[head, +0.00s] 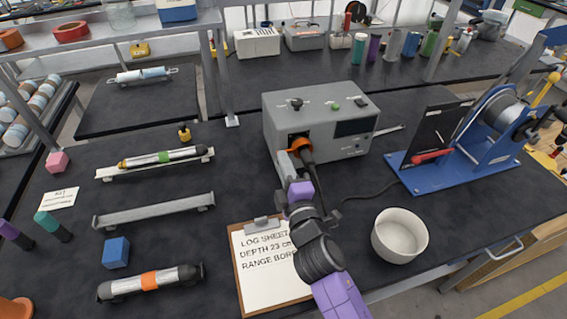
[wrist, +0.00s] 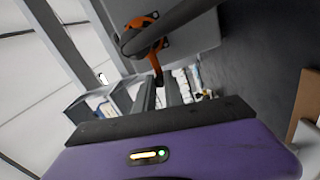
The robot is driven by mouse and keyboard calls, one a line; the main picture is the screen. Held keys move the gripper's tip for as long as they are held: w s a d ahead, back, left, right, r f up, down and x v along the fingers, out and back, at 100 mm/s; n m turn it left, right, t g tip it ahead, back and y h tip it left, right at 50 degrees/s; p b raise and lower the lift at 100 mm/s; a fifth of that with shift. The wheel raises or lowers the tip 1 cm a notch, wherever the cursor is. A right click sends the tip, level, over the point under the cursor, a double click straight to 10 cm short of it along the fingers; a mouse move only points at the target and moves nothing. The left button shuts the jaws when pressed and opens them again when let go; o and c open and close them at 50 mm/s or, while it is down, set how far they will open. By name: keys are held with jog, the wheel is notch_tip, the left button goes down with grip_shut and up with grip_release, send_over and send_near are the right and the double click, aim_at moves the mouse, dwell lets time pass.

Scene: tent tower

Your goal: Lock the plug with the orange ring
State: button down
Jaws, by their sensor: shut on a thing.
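The orange ring (head: 299,143) sits around the plug's socket on the front of the grey box (head: 280,125). The black plug (head: 307,156) is in the socket, its cable end pointing toward the front right. My gripper (head: 290,160) reaches up to the ring from the front, beside the plug. In the wrist view, the orange ring (wrist: 137,24) has a lever coming down to my gripper (wrist: 158,82), which is shut on it. The dark plug (wrist: 160,33) crosses in front of the ring and hides part of it.
A clipboard (head: 262,275) lies below the box, partly behind my arm. A white bowl (head: 399,238) stands to the right of my arm. A blue winch stand (head: 440,178) is at the right. Tubes and holders lie at the left.

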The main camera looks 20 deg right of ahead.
jog(key=c, duration=1.4)
grip_release()
jog(key=shift+f, duration=0.1)
jog(key=shift+c, duration=0.2)
jog(key=s+b, duration=0.1)
jog(key=s, duration=0.7)
jog(key=shift+f, duration=0.15)
